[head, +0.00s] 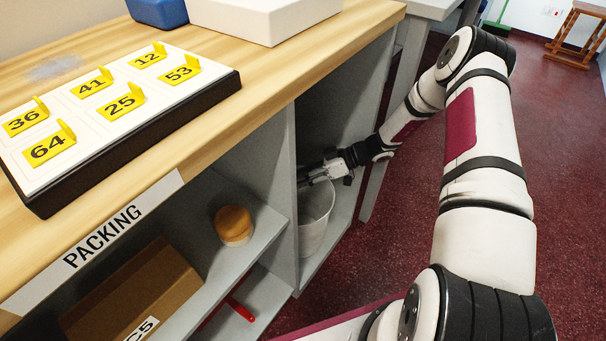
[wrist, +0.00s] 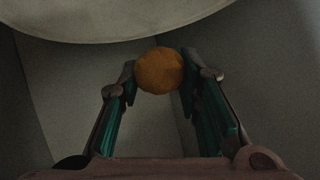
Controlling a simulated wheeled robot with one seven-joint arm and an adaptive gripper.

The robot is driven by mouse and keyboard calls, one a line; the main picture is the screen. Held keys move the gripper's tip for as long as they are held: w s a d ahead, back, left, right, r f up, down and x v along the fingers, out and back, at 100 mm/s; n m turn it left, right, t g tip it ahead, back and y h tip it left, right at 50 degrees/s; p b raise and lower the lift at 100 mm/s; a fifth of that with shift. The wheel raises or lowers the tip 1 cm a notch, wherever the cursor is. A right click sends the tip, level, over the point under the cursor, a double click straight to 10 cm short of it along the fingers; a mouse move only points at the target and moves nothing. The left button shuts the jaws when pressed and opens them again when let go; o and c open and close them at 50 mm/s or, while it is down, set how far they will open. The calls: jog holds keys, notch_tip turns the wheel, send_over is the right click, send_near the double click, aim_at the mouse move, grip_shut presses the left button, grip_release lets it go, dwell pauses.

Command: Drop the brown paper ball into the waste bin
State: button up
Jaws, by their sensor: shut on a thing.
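The brown paper ball (wrist: 160,71) is held between the two fingertips of my gripper (wrist: 159,78) in the wrist view. In the head view my gripper (head: 312,176) reaches into the open bay at the end of the counter, close to the top of the pale waste bin (head: 313,228). The ball cannot be made out in the head view. A pale curved surface (wrist: 90,22), which looks like part of the bin, fills the top of the wrist view. I cannot tell whether the ball is over the bin's opening.
Grey bay walls stand close around my gripper. A divider (head: 292,190) separates the bin from shelves with a round orange-brown tub (head: 234,225) and a cardboard box (head: 130,300). The wooden counter (head: 225,95) overhangs. Dark red floor (head: 400,240) is clear to the right.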

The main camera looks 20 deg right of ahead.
notch_tip(320, 180, down, 6)
jog(key=shift+r+b, duration=0.2)
jog(key=shift+b, duration=1)
jog(key=o, duration=0.8)
jog(key=shift+c, duration=0.2)
jog(key=v, duration=0.7)
jog(key=shift+d, duration=0.2)
jog(key=shift+r, duration=0.15)
jog(key=shift+s, duration=0.1)
